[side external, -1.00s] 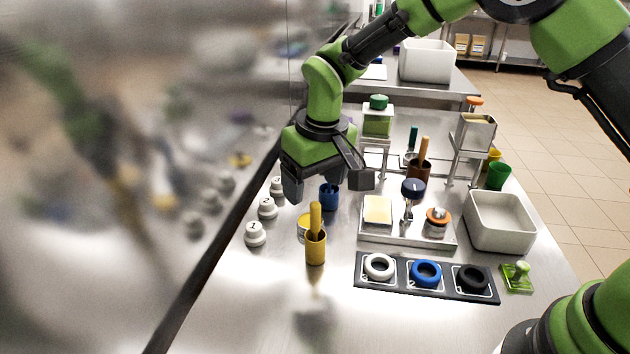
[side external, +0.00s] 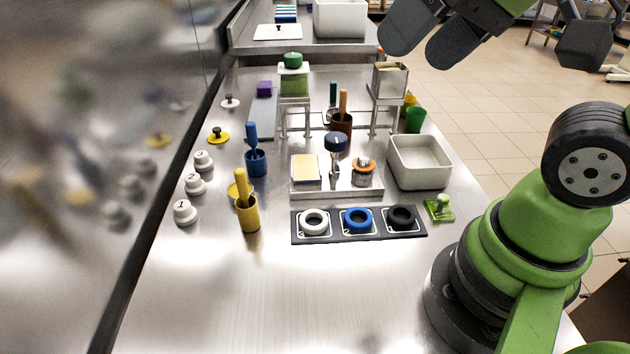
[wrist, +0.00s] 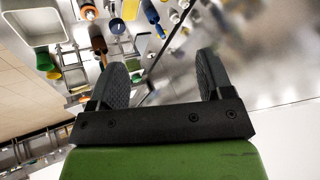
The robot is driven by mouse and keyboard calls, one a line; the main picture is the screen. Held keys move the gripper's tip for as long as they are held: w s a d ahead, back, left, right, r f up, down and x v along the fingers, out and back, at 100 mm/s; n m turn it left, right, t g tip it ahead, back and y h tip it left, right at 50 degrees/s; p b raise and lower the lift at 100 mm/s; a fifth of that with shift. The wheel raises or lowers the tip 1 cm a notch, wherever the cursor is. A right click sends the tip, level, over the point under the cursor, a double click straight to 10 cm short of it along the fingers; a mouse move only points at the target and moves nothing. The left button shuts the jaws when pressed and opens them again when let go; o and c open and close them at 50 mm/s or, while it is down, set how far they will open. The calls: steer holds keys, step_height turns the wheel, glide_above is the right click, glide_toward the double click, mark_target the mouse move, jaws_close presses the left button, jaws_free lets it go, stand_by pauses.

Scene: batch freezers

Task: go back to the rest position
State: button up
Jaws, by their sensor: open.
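My gripper (side external: 425,47) is at the top of the side external view, raised high above the right side of the bench. Its two dark fingers are apart with nothing between them. In the wrist view the two fingers (wrist: 162,75) also stand apart and empty, with bench items and floor beyond them. It touches nothing. The blue cup (side external: 256,163) with a blue handle and the yellow cup (side external: 250,218) with a yellow handle stand upright on the bench, well away from my gripper.
The steel bench (side external: 240,305) has clear room at the front. A dark tray (side external: 336,238) holds white, blue and black rings. A white bin (side external: 420,178), a green-lidded container (side external: 294,79) on a stand and a metal container (side external: 390,80) stand behind. A wall panel (side external: 80,180) runs along the left.

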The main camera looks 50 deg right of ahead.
steer(key=shift+s+d+f+t, duration=0.1)
steer(key=shift+s+f+t, duration=0.1)
steer(key=shift+s, duration=0.4)
steer(key=shift+s+f+t, duration=0.1)
steer(key=shift+s+f, duration=0.05)
steer(key=shift+s, duration=0.45)
